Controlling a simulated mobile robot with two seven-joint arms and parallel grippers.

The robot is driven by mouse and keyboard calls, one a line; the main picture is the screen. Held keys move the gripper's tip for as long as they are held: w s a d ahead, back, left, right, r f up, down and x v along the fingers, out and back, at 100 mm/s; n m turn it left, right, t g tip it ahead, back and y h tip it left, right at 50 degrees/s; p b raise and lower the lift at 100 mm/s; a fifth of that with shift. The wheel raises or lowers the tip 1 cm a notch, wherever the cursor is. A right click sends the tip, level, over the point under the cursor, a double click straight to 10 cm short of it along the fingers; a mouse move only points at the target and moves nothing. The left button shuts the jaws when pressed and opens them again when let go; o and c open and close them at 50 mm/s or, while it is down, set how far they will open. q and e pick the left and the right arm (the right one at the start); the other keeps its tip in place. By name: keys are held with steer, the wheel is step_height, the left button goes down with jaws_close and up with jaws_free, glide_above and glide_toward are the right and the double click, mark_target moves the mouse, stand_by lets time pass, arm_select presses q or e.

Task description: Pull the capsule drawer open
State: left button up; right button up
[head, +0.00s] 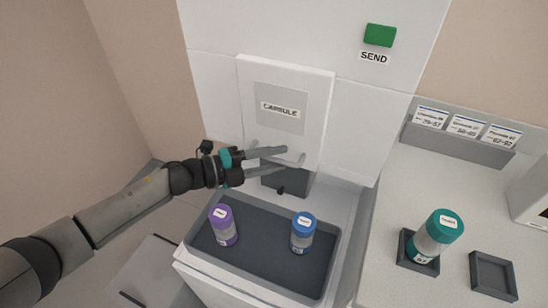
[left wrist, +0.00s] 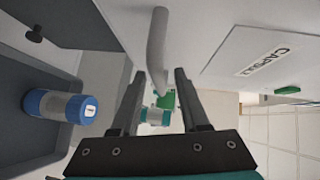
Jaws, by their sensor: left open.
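The white capsule drawer front (head: 318,118) stands closed against the wall panel, with a grey CAPSULE label (head: 280,108). It also shows at the right of the left wrist view (left wrist: 215,35). Its pale bar handle (head: 297,159) runs along the lower part of the front, partly covered by my fingers. My left gripper (head: 284,159) is open and empty at the handle. In the left wrist view the handle (left wrist: 157,45) lines up with the gap between the fingertips (left wrist: 160,73). I cannot tell whether the fingers are around it. My right gripper is out of view.
Below the gripper, a dark tray (head: 265,273) holds a purple-capped capsule (head: 223,226) and a blue-capped capsule (head: 302,233). A teal capsule (head: 436,237) stands in a holder on the right counter, beside an empty holder (head: 493,275). A green SEND button (head: 380,35) is above.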

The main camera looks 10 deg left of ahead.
arm_select(q)
steer(key=shift+c, duration=0.3)
jaws_close()
stand_by(1.1)
